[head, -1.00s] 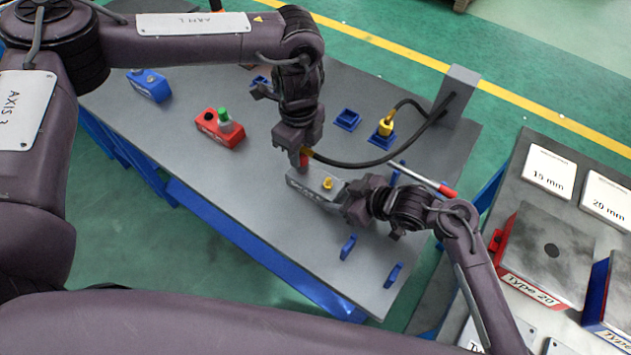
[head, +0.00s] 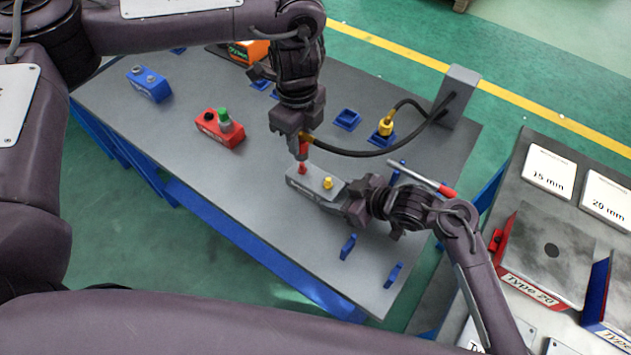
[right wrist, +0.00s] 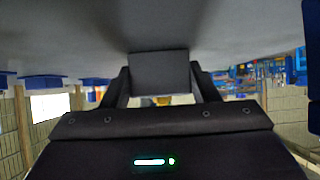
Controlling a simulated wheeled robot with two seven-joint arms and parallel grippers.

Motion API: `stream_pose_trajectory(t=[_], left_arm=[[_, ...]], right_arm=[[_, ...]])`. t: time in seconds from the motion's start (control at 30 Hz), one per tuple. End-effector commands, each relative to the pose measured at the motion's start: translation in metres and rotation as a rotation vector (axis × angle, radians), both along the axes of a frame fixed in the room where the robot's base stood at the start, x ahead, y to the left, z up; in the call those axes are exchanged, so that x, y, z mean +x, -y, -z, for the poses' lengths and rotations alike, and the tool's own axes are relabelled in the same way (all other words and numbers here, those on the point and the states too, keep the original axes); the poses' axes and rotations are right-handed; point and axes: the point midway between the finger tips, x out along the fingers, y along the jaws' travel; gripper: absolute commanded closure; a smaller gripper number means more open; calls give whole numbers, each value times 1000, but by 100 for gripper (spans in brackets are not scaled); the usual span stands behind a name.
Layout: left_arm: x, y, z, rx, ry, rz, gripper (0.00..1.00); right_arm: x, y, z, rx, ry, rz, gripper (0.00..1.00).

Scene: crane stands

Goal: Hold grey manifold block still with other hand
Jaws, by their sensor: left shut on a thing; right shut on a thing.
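The grey manifold block (head: 310,185) lies on the grey table, with a yellow fitting (head: 327,183) and a red fitting (head: 302,169) on top. My right gripper (head: 345,207) is shut on the block's right end. In the right wrist view the block's grey end (right wrist: 160,73) sits between both fingers of that gripper (right wrist: 162,88). My left gripper (head: 303,137) is shut on a red connector (head: 303,151) of the black hose (head: 355,163), upright above the block's red fitting. A small gap shows between connector and fitting.
A red block (head: 220,130) with a green cap and a blue block (head: 149,85) stand to the left. The hose runs to a grey post (head: 458,95) at the right. A red-tipped rod (head: 425,179) lies behind my right arm.

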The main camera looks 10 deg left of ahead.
Motion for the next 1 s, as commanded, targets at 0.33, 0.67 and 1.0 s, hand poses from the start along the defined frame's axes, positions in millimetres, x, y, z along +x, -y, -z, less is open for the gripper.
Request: stream_pose_trajectory(t=[0.33, 0.67, 1.0], left_arm=[[0, 0, 0, 0, 1, 0, 95], [0, 0, 0, 0, 1, 0, 95], [0, 0, 0, 0, 1, 0, 95]], right_arm=[[0, 0, 0, -1, -1, -1, 26], [0, 1, -1, 0, 0, 0, 20], [-16, 42, -29, -5, 3, 0, 20]])
